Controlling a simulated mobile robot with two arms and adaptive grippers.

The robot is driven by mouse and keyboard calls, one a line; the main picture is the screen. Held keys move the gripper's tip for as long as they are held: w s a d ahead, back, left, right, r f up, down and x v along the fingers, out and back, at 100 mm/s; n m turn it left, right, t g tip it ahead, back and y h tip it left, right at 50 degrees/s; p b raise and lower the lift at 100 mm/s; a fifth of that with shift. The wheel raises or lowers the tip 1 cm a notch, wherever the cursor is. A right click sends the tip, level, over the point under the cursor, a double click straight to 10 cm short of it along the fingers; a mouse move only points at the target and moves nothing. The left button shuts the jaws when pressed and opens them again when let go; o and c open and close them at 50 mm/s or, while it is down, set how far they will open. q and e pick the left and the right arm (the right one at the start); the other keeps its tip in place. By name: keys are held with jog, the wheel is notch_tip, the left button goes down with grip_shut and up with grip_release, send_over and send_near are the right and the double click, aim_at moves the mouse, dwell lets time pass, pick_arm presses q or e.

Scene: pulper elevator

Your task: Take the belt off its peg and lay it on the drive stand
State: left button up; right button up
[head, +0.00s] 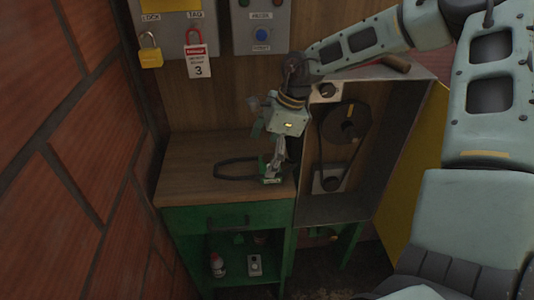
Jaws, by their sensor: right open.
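A black belt (236,160) lies as a flattened loop on the wooden top of a green stand (178,180). I cannot tell if this stand is the drive stand. My right gripper (271,178) points down at the top's right front part, at the right end of the belt. It is open, and its fingers partly hide that end of the loop. I cannot tell if they touch the belt. I cannot make out a peg. My left gripper is not in view.
An open housing right of the stand holds a large dark pulley (346,122) and a smaller one below, with what looks like a belt around them. A yellow door (418,165) stands open. A yellow padlock (150,52) and red-white tag (198,66) hang behind. A brick wall borders the left.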

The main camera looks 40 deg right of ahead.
jog(key=shift+d+r, duration=0.1)
jog(key=shift+r, duration=0.35)
jog(key=v, duration=1.1)
jog(key=shift+d, duration=0.1)
